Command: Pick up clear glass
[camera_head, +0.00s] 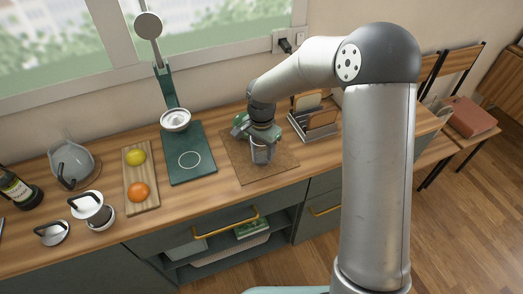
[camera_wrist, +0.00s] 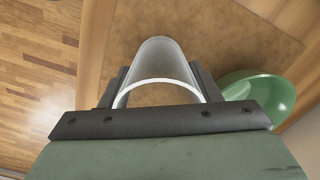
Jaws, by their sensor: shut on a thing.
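The clear glass (camera_head: 261,154) is at my gripper on the brown mat (camera_head: 250,174), which lies on the wooden counter. In the wrist view the glass (camera_wrist: 158,68) sits between the two dark fingers, its round rim facing the camera. My gripper (camera_wrist: 158,95) is shut on the glass. In the head view my gripper (camera_head: 262,138) points down over the mat. I cannot tell whether the base of the glass touches the mat.
A green bowl (camera_wrist: 262,92) is close beside the right finger. A rack (camera_head: 315,122) stands to the right of the mat.

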